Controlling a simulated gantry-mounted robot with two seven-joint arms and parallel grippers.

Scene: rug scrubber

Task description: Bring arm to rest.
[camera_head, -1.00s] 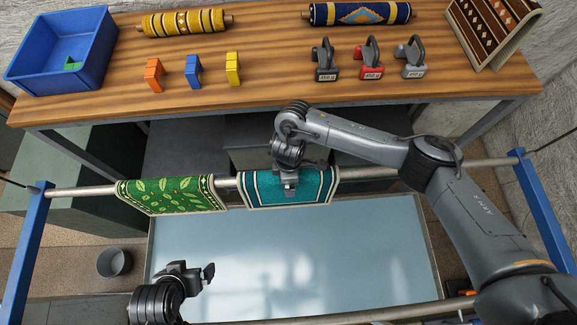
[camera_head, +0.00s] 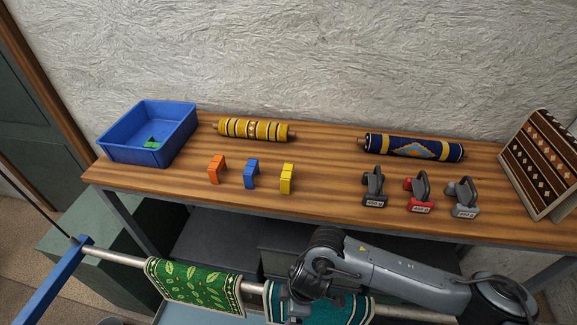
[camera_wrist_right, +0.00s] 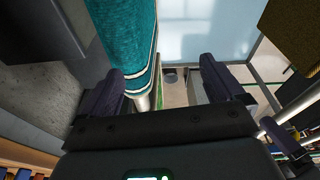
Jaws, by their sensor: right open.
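My right arm reaches in from the right in the head view, its wrist over the teal rug (camera_head: 345,306). In the right wrist view my right gripper (camera_wrist_right: 163,85) is open, with its two dark fingers spread. The teal rug (camera_wrist_right: 128,40) hangs over the rail (camera_wrist_right: 143,103) close to the left finger. I see no grip on the rug; whether a finger touches it I cannot tell. The green leaf-patterned rug (camera_head: 195,286) hangs on the rail to the left of the teal one. My left gripper is out of view.
The wooden shelf (camera_head: 330,210) behind the rail holds a blue bin (camera_head: 150,133), orange, blue and yellow clips, several weighted clamps (camera_head: 420,192), two rolled rugs (camera_head: 414,147) and a brown patterned board (camera_head: 543,165). A blue post (camera_head: 55,283) supports the rail at left.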

